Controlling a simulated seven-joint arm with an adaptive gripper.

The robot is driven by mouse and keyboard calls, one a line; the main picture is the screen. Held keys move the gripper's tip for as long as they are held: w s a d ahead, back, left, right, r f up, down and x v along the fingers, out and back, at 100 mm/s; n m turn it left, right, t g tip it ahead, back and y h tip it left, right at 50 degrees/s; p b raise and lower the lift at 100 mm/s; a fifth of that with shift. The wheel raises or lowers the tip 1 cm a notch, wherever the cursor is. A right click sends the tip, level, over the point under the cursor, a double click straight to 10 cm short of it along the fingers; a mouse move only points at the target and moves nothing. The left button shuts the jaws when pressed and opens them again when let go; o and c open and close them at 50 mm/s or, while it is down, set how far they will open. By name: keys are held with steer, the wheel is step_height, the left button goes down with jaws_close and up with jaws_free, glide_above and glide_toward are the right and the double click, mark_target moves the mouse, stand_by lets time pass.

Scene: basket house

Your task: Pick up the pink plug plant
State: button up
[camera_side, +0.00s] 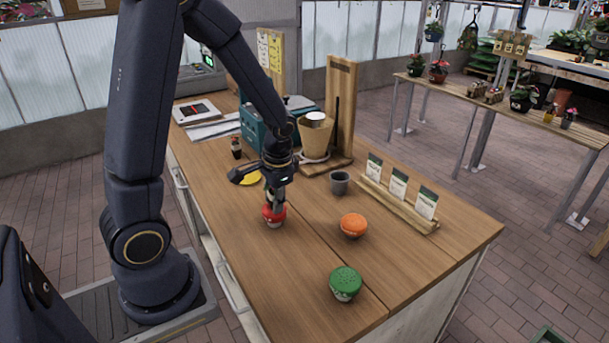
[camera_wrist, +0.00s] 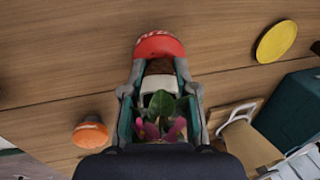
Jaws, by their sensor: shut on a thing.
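The pink plug plant (camera_wrist: 163,107) shows in the wrist view with green leaves, magenta petals and a pale band, with brown soil towards the fingertips. My gripper (camera_wrist: 160,72) is shut on it, one finger on each side. In the side view my gripper (camera_side: 273,199) points down at the table, and its fingers mostly hide the plant. A red-topped pot (camera_side: 273,214) is right at the fingertips; its red rim (camera_wrist: 160,46) has pale lettering in the wrist view. I cannot tell whether the plant touches this pot.
An orange-topped pot (camera_side: 353,225) and a green-topped pot (camera_side: 345,283) stand on the wooden table (camera_side: 300,258). A grey cup (camera_side: 339,183), a seed-packet rack (camera_side: 397,204), a yellow disc (camera_side: 251,178) and a dark bottle (camera_side: 236,148) are nearby. The front left tabletop is clear.

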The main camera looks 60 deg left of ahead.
steer(key=shift+r, duration=0.6)
steer(key=s+d+r, duration=0.4)
steer(key=s+r, duration=0.8)
steer(key=s, duration=0.1)
steer(key=h, duration=0.2)
glide_above(269, 188)
steer(key=s+d, duration=0.1)
steer(key=s, duration=0.2)
step_height(269, 188, down, 4)
steer(key=w+f, duration=0.2)
steer(key=f, duration=0.1)
steer(key=w+a+f, duration=0.1)
steer(key=shift+f, duration=0.3)
steer(key=shift+w+a+f, duration=0.15)
steer(key=shift+w+f, duration=0.3)
steer(key=shift+f, duration=0.1)
steer(key=shift+w+f, duration=0.1)
steer(key=shift+f, duration=1.5)
